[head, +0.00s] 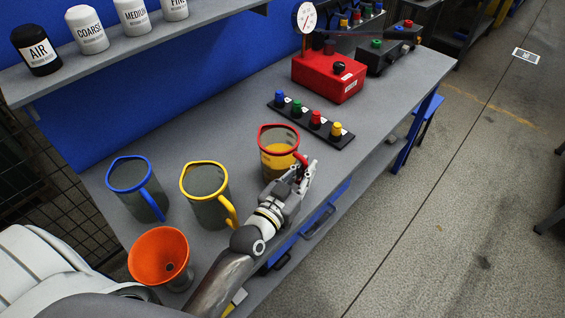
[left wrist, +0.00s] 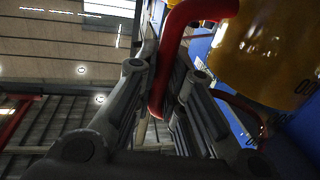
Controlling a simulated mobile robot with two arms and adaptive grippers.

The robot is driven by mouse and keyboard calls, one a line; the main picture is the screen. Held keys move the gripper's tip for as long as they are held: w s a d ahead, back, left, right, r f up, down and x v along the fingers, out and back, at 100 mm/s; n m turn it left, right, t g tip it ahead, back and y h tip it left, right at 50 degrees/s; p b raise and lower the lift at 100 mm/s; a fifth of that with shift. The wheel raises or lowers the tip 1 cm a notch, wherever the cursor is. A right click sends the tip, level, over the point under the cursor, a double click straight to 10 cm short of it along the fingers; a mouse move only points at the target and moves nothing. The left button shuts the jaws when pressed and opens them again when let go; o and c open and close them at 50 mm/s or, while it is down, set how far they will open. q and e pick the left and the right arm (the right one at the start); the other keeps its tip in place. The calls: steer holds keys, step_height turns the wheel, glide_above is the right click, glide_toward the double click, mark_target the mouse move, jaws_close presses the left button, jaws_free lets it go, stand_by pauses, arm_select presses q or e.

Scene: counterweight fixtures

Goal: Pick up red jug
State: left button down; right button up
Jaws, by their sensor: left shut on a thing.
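The red jug (head: 279,148) has a red rim and handle and holds yellow-orange contents. In the head view it is upright at the middle of the grey bench. My left gripper (head: 303,172) is at the jug's right front side, shut on its red handle. In the left wrist view the red handle (left wrist: 166,75) runs between the fingers of my left gripper (left wrist: 165,90), and the yellow body of the jug (left wrist: 265,50) fills the upper right. I cannot tell whether the jug's base touches the bench. My right gripper is not in view.
A yellow-rimmed jug (head: 207,200) and a blue-rimmed jug (head: 137,190) stand to the left. An orange funnel (head: 158,256) is at the front left. Behind the red jug are a strip of coloured knobs (head: 310,125) and a red gauge box (head: 328,78). Labelled canisters (head: 90,30) line the shelf.

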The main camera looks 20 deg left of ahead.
arm_select(q)
steer(key=shift+r, duration=0.1)
steer(key=shift+r, duration=0.15)
steer(key=shift+r+p, duration=0.35)
steer(key=shift+r, duration=4.5)
